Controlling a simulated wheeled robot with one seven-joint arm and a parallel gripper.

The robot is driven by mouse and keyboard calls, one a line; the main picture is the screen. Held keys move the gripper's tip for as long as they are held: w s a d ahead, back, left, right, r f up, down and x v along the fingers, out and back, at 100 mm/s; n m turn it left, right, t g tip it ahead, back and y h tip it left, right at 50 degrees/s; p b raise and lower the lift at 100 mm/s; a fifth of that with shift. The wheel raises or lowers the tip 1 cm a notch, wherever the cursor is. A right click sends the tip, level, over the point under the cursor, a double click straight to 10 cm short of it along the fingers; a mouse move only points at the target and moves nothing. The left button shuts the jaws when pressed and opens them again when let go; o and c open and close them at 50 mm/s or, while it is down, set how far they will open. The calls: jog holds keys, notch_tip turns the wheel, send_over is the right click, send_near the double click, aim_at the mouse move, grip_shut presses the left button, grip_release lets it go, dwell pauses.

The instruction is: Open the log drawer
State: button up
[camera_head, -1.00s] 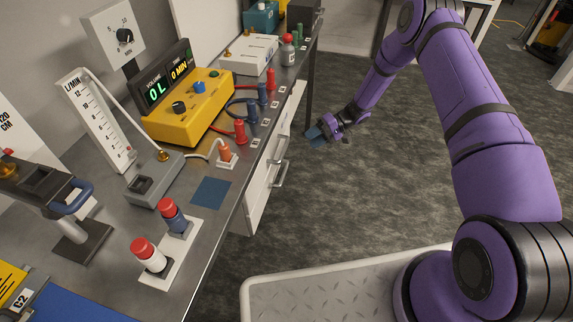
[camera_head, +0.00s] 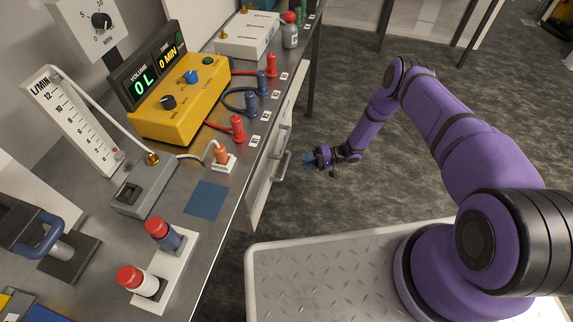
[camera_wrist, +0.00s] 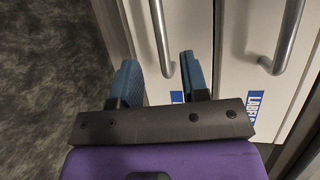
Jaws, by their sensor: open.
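Two white drawer fronts sit under the bench, each with a metal bar handle. In the head view the lower handle (camera_head: 283,166) is nearest my gripper, with the upper handle (camera_head: 281,141) above it. My gripper (camera_head: 310,159) is open and empty, a little to the right of the lower handle. In the wrist view my blue fingers (camera_wrist: 159,62) point at the fronts, and one handle (camera_wrist: 160,32) shows between them; contact cannot be told. The other handle (camera_wrist: 290,35) is to the right. Blue labels show, one (camera_wrist: 257,104) partly readable; which drawer is the log drawer cannot be told.
The bench edge runs above the drawers. The floor (camera_head: 350,205) right of the drawers is clear.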

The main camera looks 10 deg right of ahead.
aim_at(286, 165)
jog(key=a, duration=0.2)
jog(key=a+f, duration=0.1)
jog(key=a, duration=0.5)
jog(key=shift+s+a+f, duration=0.1)
jog(key=shift+a+f, duration=0.05)
jog(key=shift+f, duration=0.1)
grip_shut()
